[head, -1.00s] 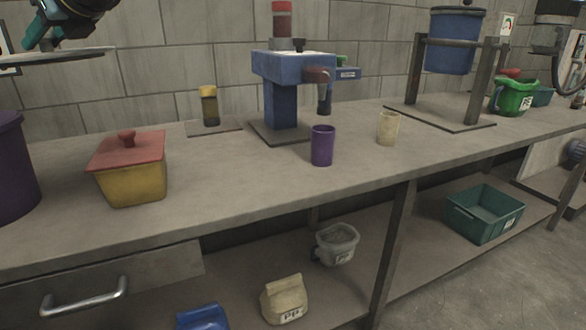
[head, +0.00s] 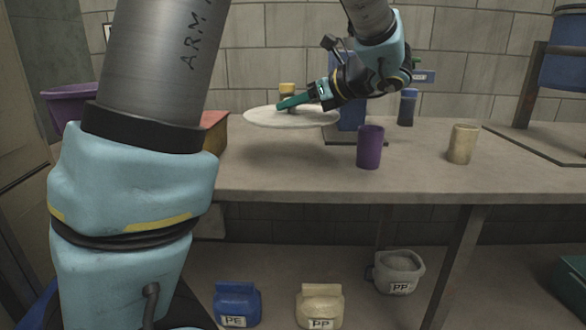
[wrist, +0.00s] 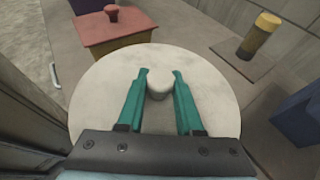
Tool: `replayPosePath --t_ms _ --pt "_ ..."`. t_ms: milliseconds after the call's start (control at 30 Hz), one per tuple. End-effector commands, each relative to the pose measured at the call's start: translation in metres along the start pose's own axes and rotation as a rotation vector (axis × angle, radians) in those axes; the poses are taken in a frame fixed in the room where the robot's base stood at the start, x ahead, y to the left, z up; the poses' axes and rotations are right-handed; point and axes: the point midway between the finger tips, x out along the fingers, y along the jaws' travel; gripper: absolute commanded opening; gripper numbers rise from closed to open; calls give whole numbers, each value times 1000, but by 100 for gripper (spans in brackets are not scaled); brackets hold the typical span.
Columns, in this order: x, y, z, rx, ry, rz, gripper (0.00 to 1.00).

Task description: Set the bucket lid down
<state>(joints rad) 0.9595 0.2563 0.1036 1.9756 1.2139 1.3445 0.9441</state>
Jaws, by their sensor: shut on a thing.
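The bucket lid (head: 262,118) is a pale round disc with a small knob, and it also shows large in the wrist view (wrist: 105,95). My gripper (head: 284,104) is shut on the lid's knob (wrist: 160,84), with one green finger on each side in the wrist view. The lid is roughly level and appears held above the bench (head: 290,175); the gap under it is hard to judge. The purple bucket (head: 72,98) stands at the left, partly hidden by my arm.
A yellow box with a red lid (wrist: 113,30) stands beside the disc, mostly hidden in the head view. A yellow-capped jar (wrist: 260,35) and blue machine (wrist: 302,115) are behind. A purple cup (head: 370,147) and beige cup (head: 462,144) stand right. The front middle bench is clear.

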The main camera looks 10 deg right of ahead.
Motion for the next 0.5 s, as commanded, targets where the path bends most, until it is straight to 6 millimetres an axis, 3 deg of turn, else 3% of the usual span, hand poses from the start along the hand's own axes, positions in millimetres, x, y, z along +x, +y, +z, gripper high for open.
replayPosePath --t_ms 300,500 --pt "20 1 -50 -1 0 11 0" --pt "26 1 -64 -3 0 10 0"
